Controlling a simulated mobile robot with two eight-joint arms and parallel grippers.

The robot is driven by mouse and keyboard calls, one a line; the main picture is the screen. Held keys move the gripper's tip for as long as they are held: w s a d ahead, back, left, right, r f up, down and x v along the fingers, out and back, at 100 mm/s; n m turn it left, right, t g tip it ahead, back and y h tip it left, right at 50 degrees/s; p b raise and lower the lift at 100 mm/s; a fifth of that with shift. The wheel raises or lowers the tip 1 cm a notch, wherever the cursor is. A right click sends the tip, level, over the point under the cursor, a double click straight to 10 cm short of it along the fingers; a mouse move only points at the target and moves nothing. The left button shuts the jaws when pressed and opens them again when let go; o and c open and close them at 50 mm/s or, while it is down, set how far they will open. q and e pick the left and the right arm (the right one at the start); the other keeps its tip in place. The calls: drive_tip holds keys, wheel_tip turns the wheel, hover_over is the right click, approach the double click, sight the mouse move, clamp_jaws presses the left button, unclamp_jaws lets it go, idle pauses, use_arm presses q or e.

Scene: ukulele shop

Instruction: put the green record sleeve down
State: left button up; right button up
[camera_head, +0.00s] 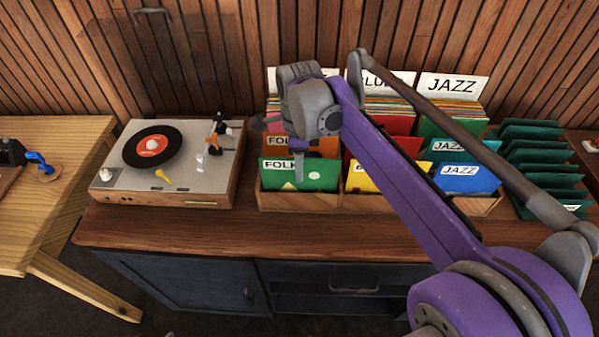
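A green record sleeve (320,176) stands upright at the front of the left wooden bin, with a label reading "FOLK" partly covered. My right arm reaches in from the lower right, and its gripper (298,165) points down at this sleeve. One grey finger shows in front of the sleeve's upper part; the other finger is not clearly visible. I cannot tell whether the gripper is closed on the sleeve or only in front of it. Other green sleeves (530,155) stand in a rack at the right. My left gripper is out of view.
The wooden bins (285,202) hold several coloured sleeves under folk, blues and jazz cards. A record player (195,188) with a black record stands to the left, with a small figure on it. The counter's front strip (240,228) is clear. A lighter wooden table (40,215) stands at far left.

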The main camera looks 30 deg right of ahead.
wheel_tip(320, 180, up, 9)
drive_tip(key=shift+r+p, duration=0.2)
drive_tip(key=shift+p, duration=0.35)
idle(0.5)
drive_tip(key=s+a+f+n+t+p, duration=0.2)
drive_tip(key=s+f+n, duration=0.4)
drive_tip(key=n, duration=0.6)
drive_tip(key=s+a+f+n+t+p, duration=0.3)
drive_tip(key=s+f+n, duration=0.4)
drive_tip(key=n, duration=0.5)
drive_tip(key=shift+s+a+f+p, duration=0.2)
drive_tip(key=shift+s+a+p, duration=0.65)
drive_tip(key=shift+s, duration=0.4)
